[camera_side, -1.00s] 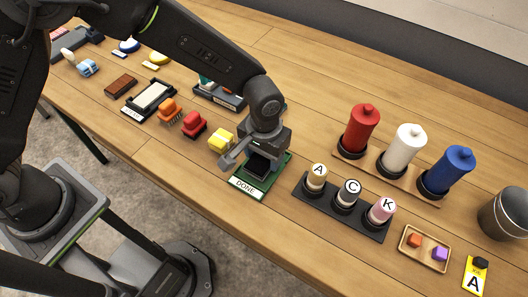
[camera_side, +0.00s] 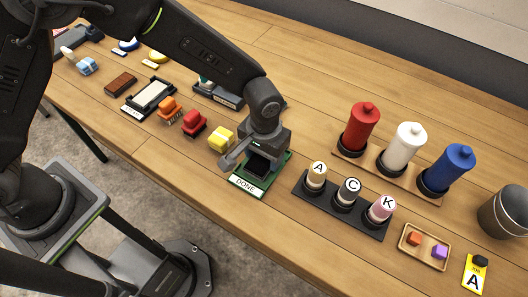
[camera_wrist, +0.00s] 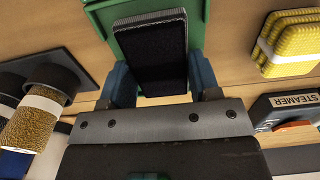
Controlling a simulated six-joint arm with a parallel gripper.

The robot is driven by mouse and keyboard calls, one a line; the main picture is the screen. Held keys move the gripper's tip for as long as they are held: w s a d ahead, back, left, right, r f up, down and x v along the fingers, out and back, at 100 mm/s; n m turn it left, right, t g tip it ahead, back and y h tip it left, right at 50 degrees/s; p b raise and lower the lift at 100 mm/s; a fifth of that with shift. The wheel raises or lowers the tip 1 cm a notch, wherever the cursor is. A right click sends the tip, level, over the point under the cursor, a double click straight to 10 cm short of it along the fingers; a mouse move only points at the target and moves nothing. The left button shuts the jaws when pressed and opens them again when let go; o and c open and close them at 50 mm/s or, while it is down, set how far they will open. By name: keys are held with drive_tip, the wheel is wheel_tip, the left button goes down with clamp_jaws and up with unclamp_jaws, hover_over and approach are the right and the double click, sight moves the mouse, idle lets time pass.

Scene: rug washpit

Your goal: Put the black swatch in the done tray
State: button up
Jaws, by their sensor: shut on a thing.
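The black swatch (camera_wrist: 150,55) is a dark pad with a pale edge, held between the two fingers of my gripper (camera_wrist: 162,82) in the wrist view. In the side view my gripper (camera_side: 257,160) points down over the green done tray (camera_side: 275,175), with the dark swatch (camera_side: 261,166) below it. The tray's white DONE label faces the front edge of the table. In the wrist view the green tray (camera_wrist: 124,42) shows around the swatch. I cannot tell whether the swatch touches the tray floor.
A black rack (camera_side: 335,207) with bottles marked A, C and K is close on the right. A steamer (camera_wrist: 287,110) shows in the wrist view. Red, white and blue canisters (camera_side: 408,143) stand behind.

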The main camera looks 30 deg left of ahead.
drive_tip(key=o, duration=1.3)
drive_tip(key=shift+c, duration=0.2)
drive_tip(key=shift+r, duration=3.5)
drive_tip(key=shift+r, duration=0.1)
drive_tip(key=s+a+r+t, duration=0.2)
drive_tip(key=s+a+r, duration=0.2)
drive_tip(key=a+r, duration=0.95)
drive_tip(key=s+a+r+t, duration=0.3)
drive_tip(key=s+a+r, duration=0.1)
drive_tip(key=s+a, duration=0.6)
drive_tip(key=shift+s+t, duration=0.3)
drive_tip(key=shift+s, duration=0.5)
